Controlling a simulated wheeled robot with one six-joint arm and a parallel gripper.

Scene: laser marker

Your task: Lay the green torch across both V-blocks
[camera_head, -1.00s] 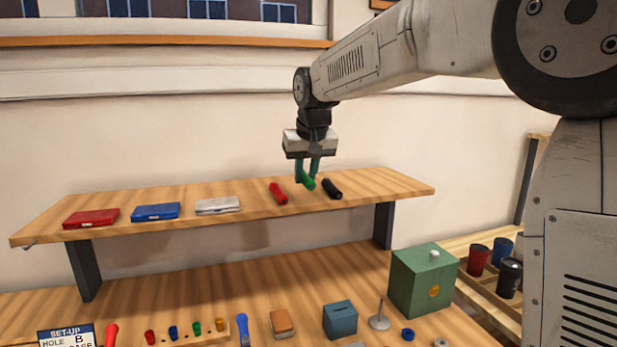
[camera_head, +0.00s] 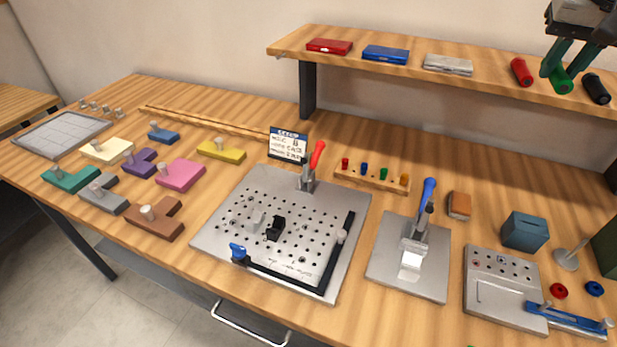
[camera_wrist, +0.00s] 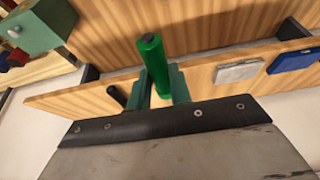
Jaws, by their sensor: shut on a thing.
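The green torch (camera_head: 562,82) is between the teal fingers of my gripper (camera_head: 570,62), at the upper shelf between the red and black torches. In the wrist view the green torch (camera_wrist: 154,62) sticks out past my shut gripper (camera_wrist: 160,88). I cannot tell whether it touches the shelf.
The red torch (camera_head: 521,72) and black torch (camera_head: 597,88) flank the green one on the shelf (camera_head: 500,78). A red-handled clamp (camera_head: 316,158), a blue-handled clamp (camera_head: 427,195) and a set-up card (camera_head: 287,145) stand on the bench. Coloured shapes lie at left.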

